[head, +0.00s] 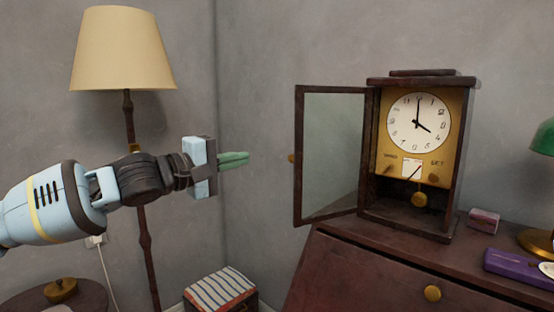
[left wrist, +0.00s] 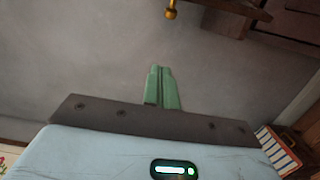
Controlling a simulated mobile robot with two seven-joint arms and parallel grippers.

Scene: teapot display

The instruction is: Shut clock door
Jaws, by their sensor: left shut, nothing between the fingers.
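The clock (head: 418,150) stands on a dark wooden desk, with a white dial, a gold face panel and a pendulum. Its glass door (head: 333,155) has a dark frame and stands wide open, swung out to the left. A small brass knob (head: 291,158) sits on the door's free edge. My left gripper (head: 247,159) has green fingers, shut and empty. It is left of the door and apart from it, at about knob height. In the left wrist view, the shut fingers (left wrist: 161,88) show in the middle, with a brass knob (left wrist: 171,10) at the top edge. My right gripper is not in view.
The desk (head: 350,260) carries a small box (head: 483,219), a purple case (head: 520,266) and a green lamp (head: 543,138) right of the clock. A floor lamp (head: 124,50) stands behind my left arm. A striped stool (head: 220,290) is below. Open air lies between gripper and door.

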